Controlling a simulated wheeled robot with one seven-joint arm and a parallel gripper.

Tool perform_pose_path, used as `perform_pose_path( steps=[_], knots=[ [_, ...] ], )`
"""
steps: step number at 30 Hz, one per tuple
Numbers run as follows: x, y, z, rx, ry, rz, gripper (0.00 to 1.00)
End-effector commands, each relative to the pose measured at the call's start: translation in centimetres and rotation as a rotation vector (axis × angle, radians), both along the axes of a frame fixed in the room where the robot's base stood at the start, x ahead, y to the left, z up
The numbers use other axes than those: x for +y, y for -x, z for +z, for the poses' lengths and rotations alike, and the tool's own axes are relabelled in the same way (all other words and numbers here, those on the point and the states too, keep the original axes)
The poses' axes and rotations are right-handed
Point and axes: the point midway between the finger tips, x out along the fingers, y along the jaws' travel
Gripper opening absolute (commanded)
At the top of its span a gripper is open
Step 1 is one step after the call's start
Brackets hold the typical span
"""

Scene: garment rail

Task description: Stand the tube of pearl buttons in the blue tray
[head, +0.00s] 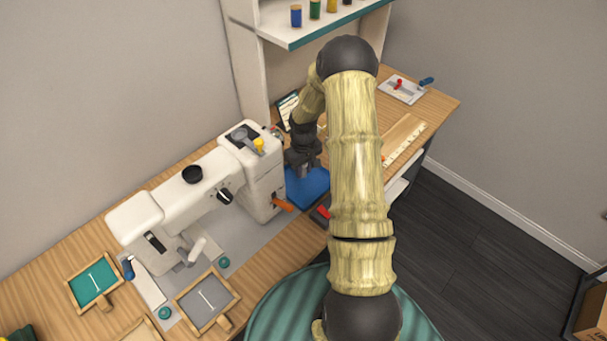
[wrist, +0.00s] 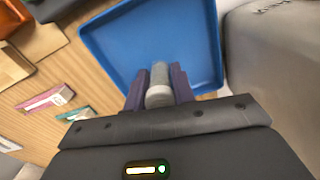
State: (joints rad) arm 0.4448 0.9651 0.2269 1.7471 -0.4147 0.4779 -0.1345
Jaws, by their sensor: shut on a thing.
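The blue tray (head: 308,186) lies on the wooden table, just right of the sewing machine, partly hidden by my arm in the head view. In the wrist view the blue tray (wrist: 108,52) fills the upper middle. My gripper (wrist: 159,90) is shut on a small pale cylinder, the tube of pearl buttons (wrist: 159,95), seen end-on between the two dark fingers. The tube is over the near part of the tray; I cannot tell whether it touches the tray floor. In the head view my gripper (head: 302,168) is above the tray and the tube is hidden.
The white sewing machine (head: 258,170) stands close to the tray's left side. An orange-handled thing (head: 283,205) lies at its base. A wooden ruler (head: 404,145) lies right of my arm. A shelf with thread spools (head: 296,16) stands behind. The visible tray floor is empty.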

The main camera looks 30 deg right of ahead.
Motion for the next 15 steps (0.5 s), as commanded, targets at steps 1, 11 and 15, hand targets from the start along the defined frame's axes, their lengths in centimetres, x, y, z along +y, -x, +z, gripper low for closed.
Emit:
perform_pose_path(
  steps=[1,11,15],
  knots=[
    [0.0,0.0,-0.1,-0.001,0.0,0.0,0.0],
    [0.1,0.0,-0.7,0.0,-0.001,0.001,0.0],
    [0.1,0.0,-2.6,0.001,-0.001,0.002,0.0]
  ],
)
